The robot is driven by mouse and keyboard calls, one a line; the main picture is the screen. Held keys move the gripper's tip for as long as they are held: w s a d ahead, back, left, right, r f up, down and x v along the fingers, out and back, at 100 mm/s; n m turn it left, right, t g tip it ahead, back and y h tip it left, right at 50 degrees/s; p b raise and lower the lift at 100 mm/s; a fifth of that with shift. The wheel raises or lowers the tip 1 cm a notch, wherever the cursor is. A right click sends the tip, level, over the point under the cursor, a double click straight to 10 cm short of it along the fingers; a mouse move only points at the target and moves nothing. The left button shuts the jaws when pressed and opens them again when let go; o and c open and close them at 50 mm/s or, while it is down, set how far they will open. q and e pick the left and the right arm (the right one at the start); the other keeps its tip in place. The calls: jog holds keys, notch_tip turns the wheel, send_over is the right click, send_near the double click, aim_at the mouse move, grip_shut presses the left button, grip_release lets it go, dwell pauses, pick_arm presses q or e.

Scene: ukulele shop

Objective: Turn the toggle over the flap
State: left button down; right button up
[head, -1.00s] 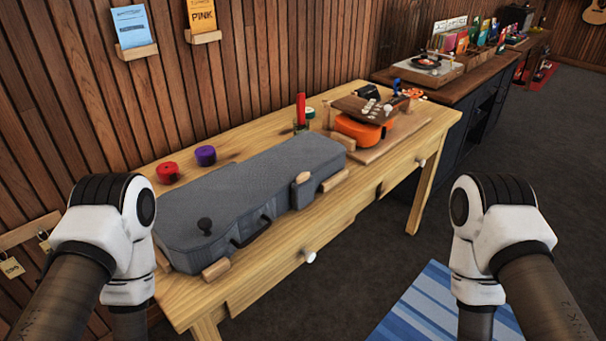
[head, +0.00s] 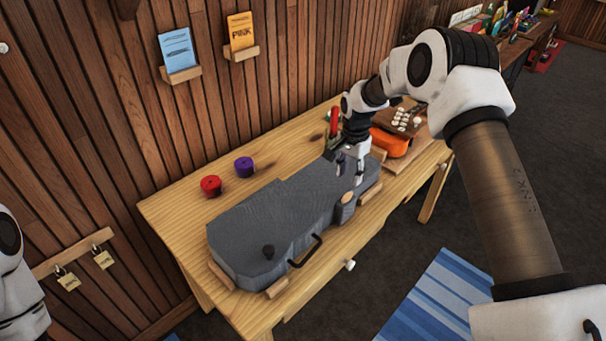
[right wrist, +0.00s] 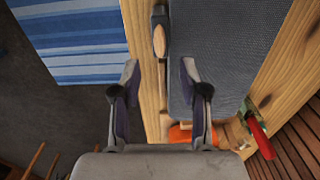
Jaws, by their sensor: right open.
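The grey case (head: 285,210) lies shut on the wooden table, with a black knob on top and a handle on its front side; it also shows in the right wrist view (right wrist: 225,45). The grey flap (head: 345,213) sits at its front edge. The small oval wooden toggle (head: 348,197) is at the flap; in the right wrist view the toggle (right wrist: 159,41) lies lengthwise up the picture, beyond the fingertips. My right gripper (head: 350,172) is open and empty, pointing down above the case's far end, close to the toggle. My left gripper is out of view.
Red (head: 210,186) and purple (head: 244,167) rolls stand behind the case. Wooden blocks (head: 277,288) sit against the case. A red-handled clamp (right wrist: 261,138) and an orange instrument body (head: 389,143) are near its far end. The table's front strip is mostly clear.

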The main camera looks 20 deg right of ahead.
aim_at(348, 195)
notch_tip(348, 195, down, 8)
jog(key=shift+w+d+r+p, duration=0.1)
jog(key=shift+d+p, duration=0.05)
jog(key=shift+p, duration=0.9)
grip_shut()
